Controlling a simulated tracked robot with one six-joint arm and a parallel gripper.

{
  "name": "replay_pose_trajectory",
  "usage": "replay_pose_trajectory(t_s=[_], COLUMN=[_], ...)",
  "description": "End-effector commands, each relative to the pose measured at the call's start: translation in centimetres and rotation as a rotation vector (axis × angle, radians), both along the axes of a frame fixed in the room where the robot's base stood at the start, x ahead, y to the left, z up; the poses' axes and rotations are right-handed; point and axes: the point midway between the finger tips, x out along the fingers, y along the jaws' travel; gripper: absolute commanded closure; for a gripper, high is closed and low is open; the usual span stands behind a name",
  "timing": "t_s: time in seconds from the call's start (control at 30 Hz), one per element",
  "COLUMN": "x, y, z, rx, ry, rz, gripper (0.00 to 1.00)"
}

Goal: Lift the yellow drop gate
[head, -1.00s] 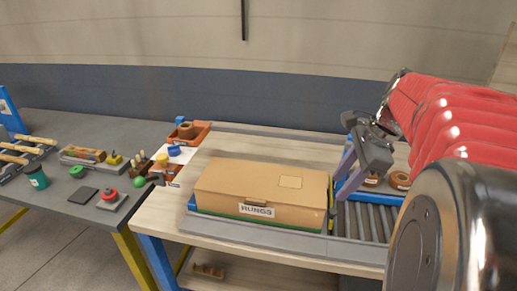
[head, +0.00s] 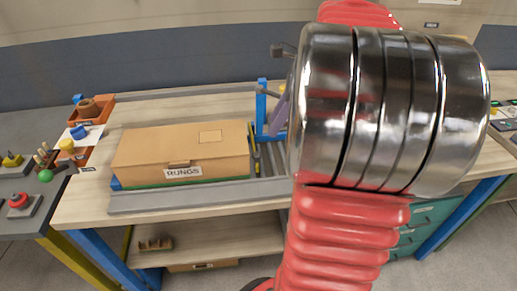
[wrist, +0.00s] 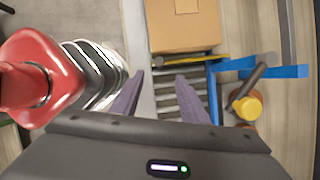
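The yellow drop gate seems to be the thin yellow and dark bar across the roller lane at the end of the cardboard box; it shows in the wrist view (wrist: 205,58) and as a narrow strip in the head view (head: 255,158). My gripper (wrist: 160,85) is open and empty, its two purple-grey fingers spread over the rollers, apart from the bar. In the head view one finger shows beside a blue post, and my arm hides the rest. The cardboard box (head: 180,146), labelled RUNGS, lies against the bar.
A blue frame (wrist: 285,72) with a dark lever and yellow knob (wrist: 248,107) stands right of the rollers (wrist: 180,108) in the wrist view. An orange bin (head: 97,110) is at the bench's back left.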

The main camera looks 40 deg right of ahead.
Motion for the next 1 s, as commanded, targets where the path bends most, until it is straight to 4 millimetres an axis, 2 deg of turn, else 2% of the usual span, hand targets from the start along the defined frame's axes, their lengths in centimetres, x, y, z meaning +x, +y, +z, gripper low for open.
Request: replay_pose_trajectory(t_s=[0.7, 1.0], x=[3.1, 3.4], y=[2.7, 3.0], z=[-9.9, -11.0], rx=[0.002, 0.0], ry=[0.002, 0.0], rz=[0.001, 0.0], gripper=[0.6, 0.6])
